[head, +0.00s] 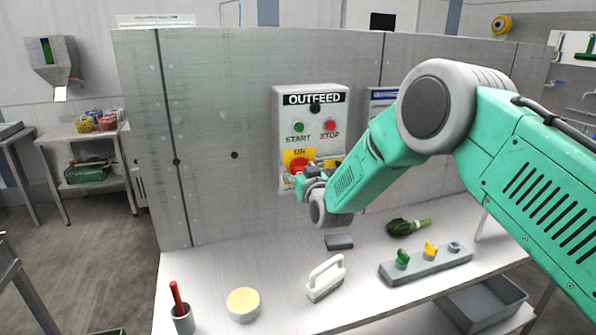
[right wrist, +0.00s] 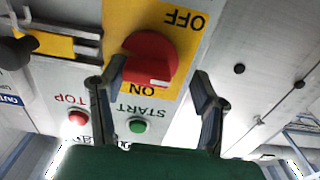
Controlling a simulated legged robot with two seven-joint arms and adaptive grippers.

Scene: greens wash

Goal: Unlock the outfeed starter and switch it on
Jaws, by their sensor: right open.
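The grey outfeed starter box (head: 337,104) is on the upright panel, with a green START button (head: 298,127) and a red STOP button (head: 330,125). Below them is a red rotary knob (right wrist: 150,58) on a yellow ON/OFF plate (right wrist: 188,48). Its white mark is on the side by the word ON. A metal hasp-like bar (right wrist: 62,34) and a dark rounded part (right wrist: 18,50) are beside the plate; I cannot tell if they are locked. My right gripper (right wrist: 158,100) is open, its fingers on either side of the knob's near end, contact unclear. My left gripper is out of view.
On the bench below are a white-handled brush (head: 325,278), a grey block (head: 339,242), leafy greens (head: 406,227), a fixture (head: 425,265) with coloured knobs, a round tub (head: 243,304) and a cup (head: 182,319). Bare bench shows at left.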

